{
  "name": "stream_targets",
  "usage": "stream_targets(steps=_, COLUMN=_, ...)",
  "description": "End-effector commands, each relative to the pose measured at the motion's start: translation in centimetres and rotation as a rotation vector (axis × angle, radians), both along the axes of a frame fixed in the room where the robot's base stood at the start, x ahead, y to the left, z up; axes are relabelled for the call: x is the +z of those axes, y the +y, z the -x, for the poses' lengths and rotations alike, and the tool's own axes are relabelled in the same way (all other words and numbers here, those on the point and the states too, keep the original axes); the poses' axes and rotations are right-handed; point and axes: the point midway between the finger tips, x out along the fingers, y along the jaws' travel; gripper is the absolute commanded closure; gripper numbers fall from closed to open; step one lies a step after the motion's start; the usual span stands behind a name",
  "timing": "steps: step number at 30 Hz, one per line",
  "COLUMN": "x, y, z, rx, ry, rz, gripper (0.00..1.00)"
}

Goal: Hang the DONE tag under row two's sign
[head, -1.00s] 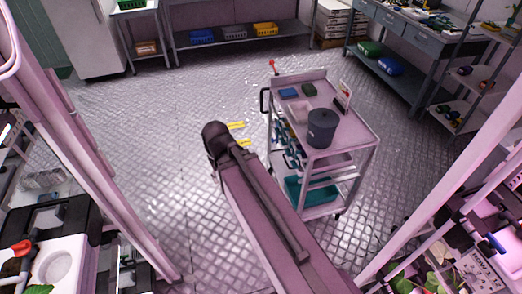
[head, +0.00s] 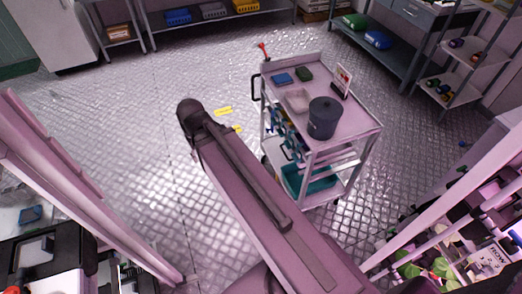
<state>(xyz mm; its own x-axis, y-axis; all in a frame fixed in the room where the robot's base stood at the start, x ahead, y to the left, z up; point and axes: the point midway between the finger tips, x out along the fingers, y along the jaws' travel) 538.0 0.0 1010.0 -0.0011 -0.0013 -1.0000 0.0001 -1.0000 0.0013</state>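A white row sign (head: 490,259) hangs on the rack at the lower right. The word ROW shows on it, but I cannot read its number surely. I cannot pick out a DONE tag anywhere in the head view. A small white card with red on it (head: 344,79) stands on the cart's top, too small to read. My arm reaches from the bottom centre up to a dark joint at the middle left. My gripper is not in view.
A grey cart (head: 350,128) stands right of centre, with a dark bucket (head: 322,118) on top and a teal bin (head: 306,180) below. Yellow pieces (head: 223,111) show on the floor. Rack posts (head: 90,170) flank both sides. Open floor lies left of the cart.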

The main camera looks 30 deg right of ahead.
Motion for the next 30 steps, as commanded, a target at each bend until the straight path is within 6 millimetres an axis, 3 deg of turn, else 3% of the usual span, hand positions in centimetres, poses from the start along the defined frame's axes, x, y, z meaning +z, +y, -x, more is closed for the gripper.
stream_targets(steps=8, x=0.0, y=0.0, z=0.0, rx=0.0, ry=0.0, rz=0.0, gripper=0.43)
stream_targets(steps=12, x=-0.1, y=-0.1, z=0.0, rx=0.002, ry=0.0, rz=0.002, gripper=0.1)
stream_targets(steps=17, x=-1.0, y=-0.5, z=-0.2, rx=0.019, ry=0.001, rz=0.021, gripper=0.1)
stream_targets(steps=22, x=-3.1, y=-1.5, z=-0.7, rx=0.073, ry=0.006, rz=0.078, gripper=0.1)
stream_targets(steps=30, x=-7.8, y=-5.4, z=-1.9, rx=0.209, ry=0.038, rz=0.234, gripper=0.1)
